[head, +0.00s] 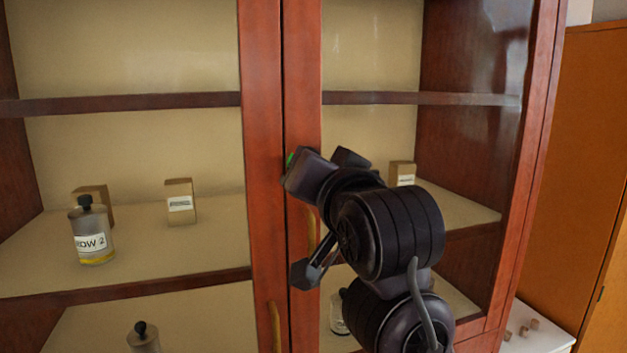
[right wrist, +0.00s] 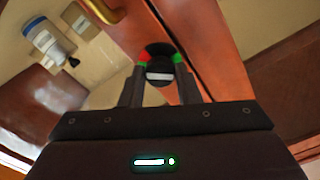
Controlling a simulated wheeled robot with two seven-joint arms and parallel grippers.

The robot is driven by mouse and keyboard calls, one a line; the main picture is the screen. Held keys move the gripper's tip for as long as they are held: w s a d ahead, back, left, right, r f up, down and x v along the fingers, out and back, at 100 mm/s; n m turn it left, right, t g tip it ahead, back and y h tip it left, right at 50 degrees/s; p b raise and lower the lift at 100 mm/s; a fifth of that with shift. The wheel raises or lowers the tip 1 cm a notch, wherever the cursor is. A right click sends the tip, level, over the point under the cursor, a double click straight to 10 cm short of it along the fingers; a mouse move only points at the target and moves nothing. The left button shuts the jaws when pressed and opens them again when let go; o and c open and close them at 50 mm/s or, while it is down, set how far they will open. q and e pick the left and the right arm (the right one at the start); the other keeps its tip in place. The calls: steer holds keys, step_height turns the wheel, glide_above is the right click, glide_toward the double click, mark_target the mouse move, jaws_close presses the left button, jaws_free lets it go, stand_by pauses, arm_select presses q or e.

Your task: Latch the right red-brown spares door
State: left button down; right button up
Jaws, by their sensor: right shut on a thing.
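The right red-brown door (head: 303,60) has a wooden frame around glass and stands beside the left door (head: 262,130), with a thin dark seam between them. A round black latch knob (right wrist: 158,75) with a white bar and red and green patches sits on the door frame in the right wrist view. My right gripper (right wrist: 159,72) is shut on this knob, one finger on each side. In the head view my right gripper (head: 300,168) is at the right door's inner edge and hides most of the knob; a green bit shows. My left gripper is not in view.
A brass handle (head: 311,232) is on the right door below my gripper; another handle (head: 275,325) is on the left door. Behind the glass, shelves hold a labelled bottle (head: 94,235) and small boxes (head: 181,203). An orange-brown cabinet (head: 590,150) stands at right.

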steer(key=shift+r+m, duration=0.1)
steer(key=shift+m, duration=4.9)
steer(key=shift+p, duration=0.3)
steer(key=o, duration=1)
steer(key=shift+c, duration=0.2)
